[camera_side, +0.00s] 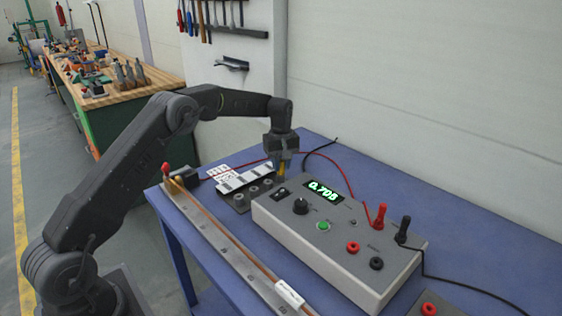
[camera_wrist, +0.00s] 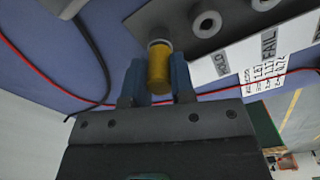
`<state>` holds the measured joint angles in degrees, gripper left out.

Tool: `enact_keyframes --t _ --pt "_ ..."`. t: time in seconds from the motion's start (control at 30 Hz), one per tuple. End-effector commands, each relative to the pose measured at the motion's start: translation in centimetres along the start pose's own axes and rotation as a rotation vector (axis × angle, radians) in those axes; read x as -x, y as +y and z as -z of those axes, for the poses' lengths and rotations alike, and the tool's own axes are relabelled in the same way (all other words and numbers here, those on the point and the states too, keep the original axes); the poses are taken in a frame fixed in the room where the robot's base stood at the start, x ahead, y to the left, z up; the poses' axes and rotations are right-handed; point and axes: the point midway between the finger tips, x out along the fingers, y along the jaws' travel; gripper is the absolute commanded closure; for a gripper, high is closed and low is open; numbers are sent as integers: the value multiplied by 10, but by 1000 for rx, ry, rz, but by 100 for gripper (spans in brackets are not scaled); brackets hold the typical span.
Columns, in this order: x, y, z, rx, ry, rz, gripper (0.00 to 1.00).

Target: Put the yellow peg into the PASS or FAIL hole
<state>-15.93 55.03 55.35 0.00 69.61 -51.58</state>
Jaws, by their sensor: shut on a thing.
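My gripper (camera_side: 281,158) is shut on the yellow peg (camera_side: 281,169), upright above the back end of the dark hole plate (camera_side: 242,207). In the wrist view, the peg (camera_wrist: 159,74) sits between the two blue fingers (camera_wrist: 159,80). Its far end overlaps a grey ring (camera_wrist: 159,43) at the plate's end; I cannot tell whether it is inside. More grey collars (camera_wrist: 207,23) stand on the plate (camera_wrist: 180,17). A FAIL label (camera_wrist: 269,46) and a HOLD label (camera_wrist: 222,65) show beside it. I cannot make out a PASS label.
A grey meter box (camera_side: 335,238) reading 0.705 stands close to the plate, with red and black plugs on top. A long rail with a copper rod (camera_side: 230,236) lies at the table's front. A red cable (camera_side: 345,172) and a black cable cross behind the gripper.

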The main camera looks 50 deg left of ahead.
Motion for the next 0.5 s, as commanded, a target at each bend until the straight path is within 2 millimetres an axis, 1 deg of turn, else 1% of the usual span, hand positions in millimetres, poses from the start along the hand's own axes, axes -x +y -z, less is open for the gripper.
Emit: enact_keyframes --t 0.1,0.13,0.4,0.43,0.5 --pt "-3 0 0 0 -1 1 100" --pt "-3 0 0 0 0 0 75" --pt "-3 0 0 0 0 0 49" --pt "-3 0 0 0 0 0 47" --pt "-3 0 0 0 0 0 47"
